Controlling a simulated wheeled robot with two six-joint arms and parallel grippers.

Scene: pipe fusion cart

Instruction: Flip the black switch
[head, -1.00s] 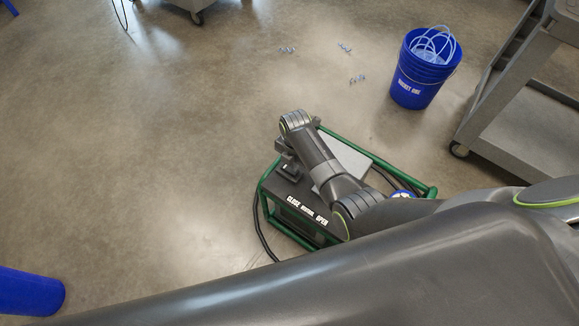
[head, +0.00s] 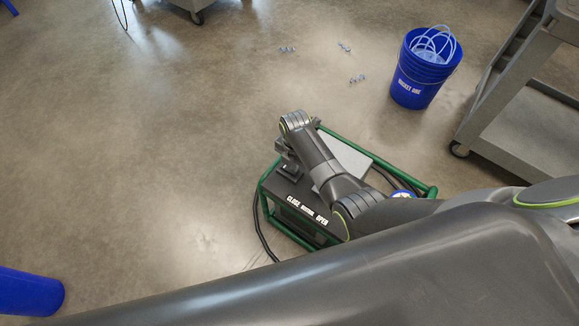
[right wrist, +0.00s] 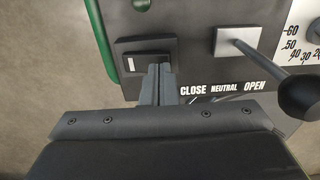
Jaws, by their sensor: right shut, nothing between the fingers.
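The black switch (right wrist: 146,57) sits on a square black base at the top left of the panel in the right wrist view. It has a white mark near its left end. In the head view the switch (head: 289,169) shows small on the cart's dark panel. In the head view the right gripper (head: 281,147) is mostly hidden by my wrist. My left gripper is out of view.
A lever with a black knob (right wrist: 301,95) stands right of the switch, by the CLOSE, NEUTRAL, OPEN labels. A green tube frame (head: 263,200) surrounds the panel. A blue bucket (head: 416,88) and a grey cart (head: 525,130) stand right.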

